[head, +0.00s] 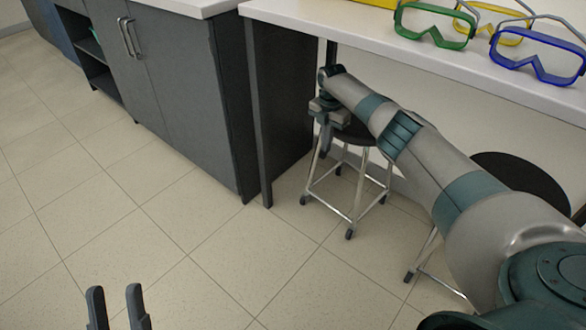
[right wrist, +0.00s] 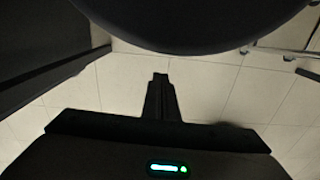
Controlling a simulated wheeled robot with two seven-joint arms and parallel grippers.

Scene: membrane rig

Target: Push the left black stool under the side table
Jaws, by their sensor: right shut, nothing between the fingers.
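The left black stool has a round black seat (head: 357,133) on chrome legs. It stands by the dark side panel, with its back part below the white side table (head: 370,40); its front foot is near the line of the table's front edge. My right gripper (head: 323,150) is shut and empty at the left side of the seat, and my arm hides part of the seat. In the right wrist view, the shut fingers (right wrist: 160,82) point toward the dark curved seat (right wrist: 195,28); I cannot tell whether they touch it. My left gripper (head: 117,305) is open and empty above the floor.
A second black stool (head: 520,178) stands to the right, partly behind my right arm. Green goggles (head: 435,25) and blue goggles (head: 538,55) lie on the table. A grey cabinet (head: 175,75) stands to the left. The floor at the left and front is clear.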

